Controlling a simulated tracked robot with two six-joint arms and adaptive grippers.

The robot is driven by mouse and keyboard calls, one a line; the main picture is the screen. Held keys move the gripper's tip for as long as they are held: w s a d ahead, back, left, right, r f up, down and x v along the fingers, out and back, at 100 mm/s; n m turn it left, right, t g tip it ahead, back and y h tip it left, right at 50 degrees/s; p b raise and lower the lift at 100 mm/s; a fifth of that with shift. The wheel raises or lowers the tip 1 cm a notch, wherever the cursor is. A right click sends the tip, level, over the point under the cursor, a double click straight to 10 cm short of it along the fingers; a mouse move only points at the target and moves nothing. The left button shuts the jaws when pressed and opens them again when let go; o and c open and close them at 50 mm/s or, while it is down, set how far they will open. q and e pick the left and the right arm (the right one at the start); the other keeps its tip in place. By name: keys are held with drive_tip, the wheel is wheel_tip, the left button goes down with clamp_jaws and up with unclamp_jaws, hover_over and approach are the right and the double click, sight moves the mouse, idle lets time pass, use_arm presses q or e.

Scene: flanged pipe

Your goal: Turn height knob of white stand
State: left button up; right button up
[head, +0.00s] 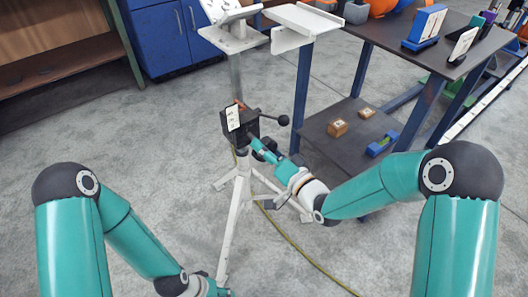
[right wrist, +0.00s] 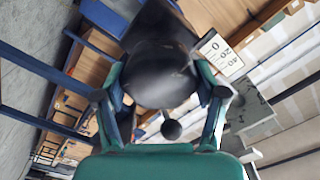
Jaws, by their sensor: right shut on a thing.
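The white stand (head: 236,85) rises on tripod legs near the middle of the head view. A black clamp block (head: 236,124) with a white scale label sits on its post. My right gripper (head: 264,150) is at the lower right side of this block. In the right wrist view its two teal fingers (right wrist: 163,92) are shut on a large round black knob (right wrist: 160,72), one finger on each side. A black ball-ended lever (head: 283,120) sticks out to the right of the block. My left gripper (head: 215,291) is partly seen at the bottom edge, its fingers unclear.
A dark table (head: 400,38) on blue legs stands to the right, with wooden blocks (head: 338,128) on its lower shelf. A yellow cable (head: 305,254) runs over the floor. The grey floor left of the stand (head: 150,130) is clear.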

drive_tip(key=shift+d+f+m, duration=0.1)
drive_tip(key=shift+f+m, duration=0.1)
drive_tip(key=shift+m, duration=0.7)
drive_tip(key=o, duration=1.1)
drive_tip(key=shift+o, duration=0.2)
drive_tip(key=shift+r, duration=0.1)
drive_tip(key=v, duration=1.2)
